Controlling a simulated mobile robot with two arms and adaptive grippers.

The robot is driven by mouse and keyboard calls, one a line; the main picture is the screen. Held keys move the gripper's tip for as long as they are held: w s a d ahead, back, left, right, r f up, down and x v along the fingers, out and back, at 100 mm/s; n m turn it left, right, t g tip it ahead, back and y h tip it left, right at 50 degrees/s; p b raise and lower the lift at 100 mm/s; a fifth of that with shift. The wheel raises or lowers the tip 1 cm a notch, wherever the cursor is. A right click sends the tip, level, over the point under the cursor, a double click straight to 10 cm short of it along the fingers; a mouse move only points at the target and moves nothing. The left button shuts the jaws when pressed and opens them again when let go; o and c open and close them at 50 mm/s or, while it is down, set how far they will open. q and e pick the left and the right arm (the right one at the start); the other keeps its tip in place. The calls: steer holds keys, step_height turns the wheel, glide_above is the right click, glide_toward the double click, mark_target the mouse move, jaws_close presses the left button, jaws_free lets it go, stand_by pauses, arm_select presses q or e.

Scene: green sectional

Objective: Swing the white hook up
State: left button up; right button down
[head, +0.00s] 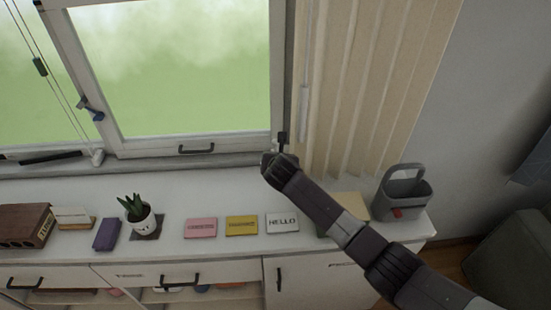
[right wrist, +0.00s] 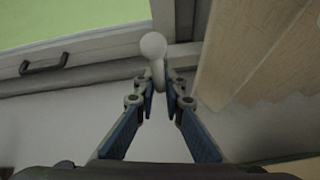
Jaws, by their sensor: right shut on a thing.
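In the right wrist view, the white hook (right wrist: 153,46) shows as a rounded pale knob on a short stem. The stem runs down between my fingertips. My right gripper (right wrist: 164,82) is shut on it, with the blue-padded fingers close together at the tips. In the head view my right gripper (head: 282,140) is at the lower right corner of the window frame, beside the blinds. The hook cannot be made out there; my gripper and wrist cover that spot. My left gripper is not in view.
Beige vertical blinds (head: 360,90) hang just right of my gripper. The white cabinet top (head: 180,185) below holds a potted plant (head: 139,215), several small cards and a grey caddy (head: 404,195). A black window handle (head: 196,149) is to the left.

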steer(key=shift+r, duration=0.1)
steer(key=c, duration=2)
jaws_free()
steer(key=shift+v, duration=6)
